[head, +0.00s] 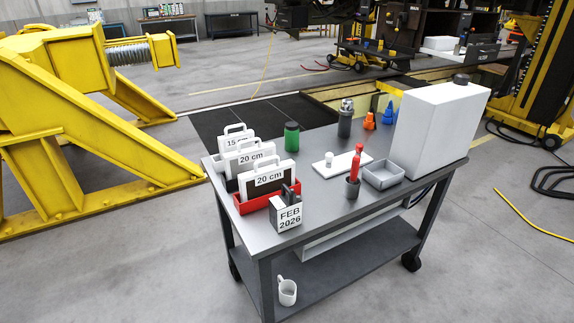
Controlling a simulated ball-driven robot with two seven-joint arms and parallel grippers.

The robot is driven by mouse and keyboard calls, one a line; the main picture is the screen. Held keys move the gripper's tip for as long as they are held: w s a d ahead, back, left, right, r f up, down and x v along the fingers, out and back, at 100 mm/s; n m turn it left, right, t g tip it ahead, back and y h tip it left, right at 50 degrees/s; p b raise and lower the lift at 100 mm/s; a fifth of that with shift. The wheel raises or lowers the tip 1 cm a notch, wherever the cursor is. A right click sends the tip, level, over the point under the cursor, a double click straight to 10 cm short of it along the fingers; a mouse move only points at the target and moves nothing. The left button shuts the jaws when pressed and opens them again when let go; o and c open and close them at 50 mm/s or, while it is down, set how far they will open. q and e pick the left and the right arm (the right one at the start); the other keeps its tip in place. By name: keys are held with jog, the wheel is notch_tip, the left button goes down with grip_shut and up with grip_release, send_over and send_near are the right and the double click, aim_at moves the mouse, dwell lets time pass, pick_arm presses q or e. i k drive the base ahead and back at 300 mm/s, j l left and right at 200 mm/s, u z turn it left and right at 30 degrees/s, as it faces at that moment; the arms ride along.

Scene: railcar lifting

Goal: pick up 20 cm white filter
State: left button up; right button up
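Several flat, handled panels stand upright in a row at the left end of the grey cart top in the head view. The rearmost is a white one labelled 15 cm (236,143). In front of it is a white one labelled 20 cm (246,159), its lower part hidden by the panel ahead. The front one, also labelled 20 cm (268,180), has a white handle and a dark face around its label. It stands in a red holder (250,206). Neither of my grippers is in view.
The cart top (330,206) also holds a green jar (291,137), a calendar box (287,215), a red tool in a cup (353,187), a grey tray (384,175) and a large white canister (437,128). A yellow frame (85,150) stands left. A mug (287,293) is on the lower shelf.

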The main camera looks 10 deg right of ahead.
aim_at(239, 161)
jog(key=i+j+z, duration=0.1)
jog(key=z, duration=0.35)
jog(key=i+j+z, duration=0.2)
jog(key=z, duration=0.25)
jog(key=i+j+z, duration=0.2)
jog(key=z, duration=0.2)
